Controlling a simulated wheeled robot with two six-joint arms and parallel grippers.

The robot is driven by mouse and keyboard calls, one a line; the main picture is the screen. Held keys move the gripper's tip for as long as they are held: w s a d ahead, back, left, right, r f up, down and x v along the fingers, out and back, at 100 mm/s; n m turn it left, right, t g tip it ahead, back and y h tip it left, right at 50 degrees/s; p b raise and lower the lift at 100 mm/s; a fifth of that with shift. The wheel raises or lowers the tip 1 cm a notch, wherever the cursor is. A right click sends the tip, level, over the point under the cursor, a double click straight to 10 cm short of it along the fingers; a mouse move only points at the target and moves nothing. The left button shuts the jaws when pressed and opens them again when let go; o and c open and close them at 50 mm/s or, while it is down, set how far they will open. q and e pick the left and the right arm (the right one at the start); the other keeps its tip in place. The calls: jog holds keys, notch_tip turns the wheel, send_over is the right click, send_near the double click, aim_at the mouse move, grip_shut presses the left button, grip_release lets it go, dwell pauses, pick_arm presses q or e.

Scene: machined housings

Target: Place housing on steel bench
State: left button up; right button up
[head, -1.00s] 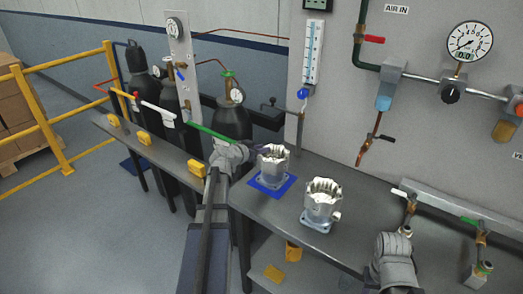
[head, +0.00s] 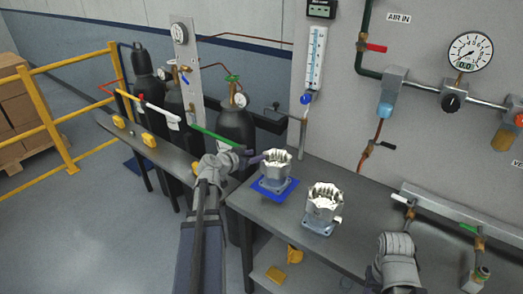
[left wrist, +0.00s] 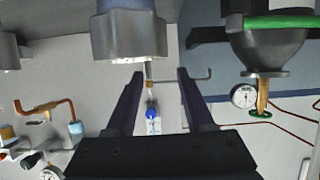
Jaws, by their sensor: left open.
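A grey metal housing (head: 276,172) with a toothed, open top stands upright on a blue square (head: 291,188) on the steel bench (head: 245,204). A second, similar housing (head: 323,205) stands upright directly on the bench, to its right and nearer. My left gripper (head: 258,157) is just left of the housing on the blue square. In the left wrist view its dark fingers (left wrist: 158,90) are spread with nothing between them. A housing (left wrist: 128,38) shows beyond the fingertips at the upper left; it looks clear of them. My right wrist shows at the lower right of the head view, without its jaws.
Black gas cylinders (head: 236,135) stand behind the bench on the left. Pipework (head: 440,210) runs along the bench's right side. A yellow railing (head: 45,110) is far left.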

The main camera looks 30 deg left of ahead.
pick_arm(q)
jog(key=p+v, duration=0.1)
jog(key=v, duration=0.4)
